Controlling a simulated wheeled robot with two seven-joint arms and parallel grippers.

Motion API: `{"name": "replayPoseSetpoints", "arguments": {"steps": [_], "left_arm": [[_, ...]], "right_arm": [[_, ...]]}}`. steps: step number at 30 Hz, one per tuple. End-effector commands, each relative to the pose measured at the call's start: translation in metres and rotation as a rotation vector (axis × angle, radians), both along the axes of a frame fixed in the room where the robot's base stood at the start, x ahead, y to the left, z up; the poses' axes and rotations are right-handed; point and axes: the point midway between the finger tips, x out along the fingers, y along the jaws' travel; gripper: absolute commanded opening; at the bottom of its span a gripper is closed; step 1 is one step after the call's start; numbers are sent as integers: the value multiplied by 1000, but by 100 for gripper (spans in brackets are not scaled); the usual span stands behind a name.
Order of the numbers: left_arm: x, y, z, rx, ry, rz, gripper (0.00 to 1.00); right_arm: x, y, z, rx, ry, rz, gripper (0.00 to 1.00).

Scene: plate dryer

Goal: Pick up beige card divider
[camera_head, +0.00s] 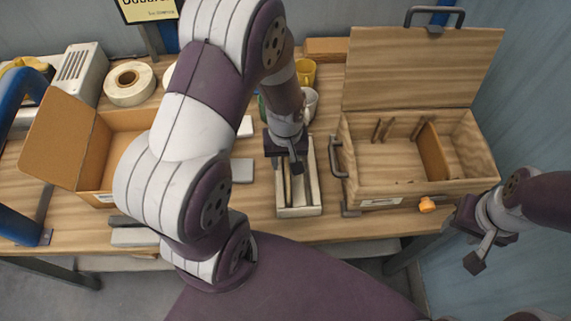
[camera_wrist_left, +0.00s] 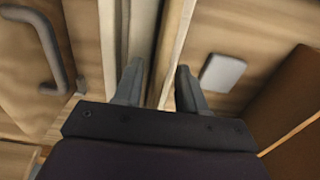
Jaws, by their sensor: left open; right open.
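A narrow pale tray (camera_head: 300,211) stands on the bench with thin upright panels inside. A slim beige panel (camera_wrist_left: 172,50), which looks like the beige card divider, runs between my left fingers in the left wrist view; I cannot tell its full shape. My left gripper (camera_head: 295,163) is over the tray's far part, and it also shows in the left wrist view (camera_wrist_left: 158,88). Its fingers are open and apart, with nothing clamped. My right gripper (camera_head: 474,262) is open and empty, off the bench's right front, away from the tray. My left arm hides part of the bench.
An open wooden box (camera_head: 400,180) with a raised lid and dark handle stands right of the tray. An orange object (camera_head: 428,205) is at its front. An open cardboard box (camera_head: 68,140) is at left. A tape roll (camera_head: 129,84) and yellow mug (camera_head: 306,72) stand behind.

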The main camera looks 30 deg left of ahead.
Motion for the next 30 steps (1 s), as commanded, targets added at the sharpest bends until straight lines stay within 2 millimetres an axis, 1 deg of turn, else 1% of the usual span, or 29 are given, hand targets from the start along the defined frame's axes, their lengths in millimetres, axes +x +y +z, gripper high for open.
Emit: {"name": "replayPoseSetpoints", "arguments": {"steps": [3,4,5,6,7,8,17,20,23,27,30], "left_arm": [[0,0,0,0,0,0,40],[0,0,0,0,0,0,37],[0,0,0,0,0,0,27],[0,0,0,0,0,0,14],[0,0,0,0,0,0,5],[0,0,0,0,0,0,0],[0,0,1,0,0,0,0],[0,0,5,0,0,0,0],[1,0,17,0,-4,0,0],[2,-1,44,0,-6,-1,0],[8,-24,54,0,-4,-8,0]], "right_arm": [[0,0,0,0,0,0,45],[0,0,0,0,0,0,45],[0,0,0,0,0,0,45],[0,0,0,0,0,0,45],[0,0,0,0,0,0,45],[0,0,0,0,0,0,45],[0,0,0,0,0,0,45],[0,0,-1,0,0,0,45],[0,0,-2,0,0,0,45],[0,0,-5,0,0,0,45],[0,0,-9,0,0,0,45]]}}
